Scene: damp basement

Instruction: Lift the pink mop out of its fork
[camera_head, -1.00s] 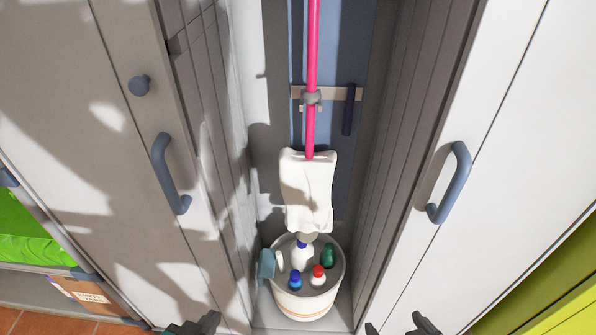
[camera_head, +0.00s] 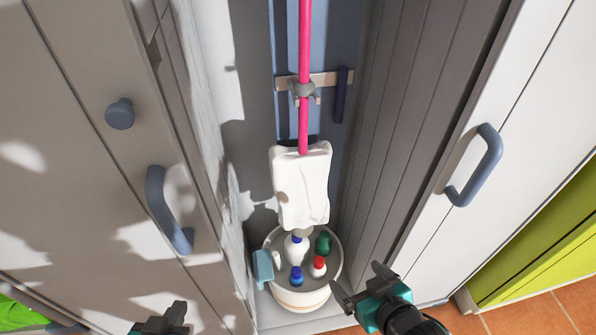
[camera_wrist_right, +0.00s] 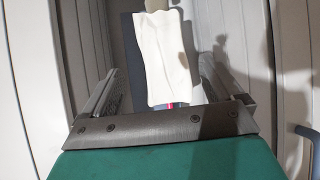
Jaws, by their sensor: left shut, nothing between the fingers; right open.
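The pink mop (camera_head: 304,40) hangs upright in the open cabinet, its pink handle held in a grey fork (camera_head: 304,90) on a wall rail. Its white mop head (camera_head: 301,188) hangs below, just above a bucket; the head also shows in the right wrist view (camera_wrist_right: 163,58). My right gripper (camera_head: 361,285) is open and empty, low in front of the cabinet, right of the bucket and apart from the mop. My left gripper (camera_head: 160,322) is shut and empty at the bottom left edge, only partly in view.
A round bucket (camera_head: 335,272) with several bottles and a blue cloth (camera_head: 263,266) stands on the cabinet floor under the mop. The left door (camera_head: 110,200) and right door (camera_head: 510,70) flank the narrow opening. A dark blue bar (camera_head: 342,95) hangs beside the fork.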

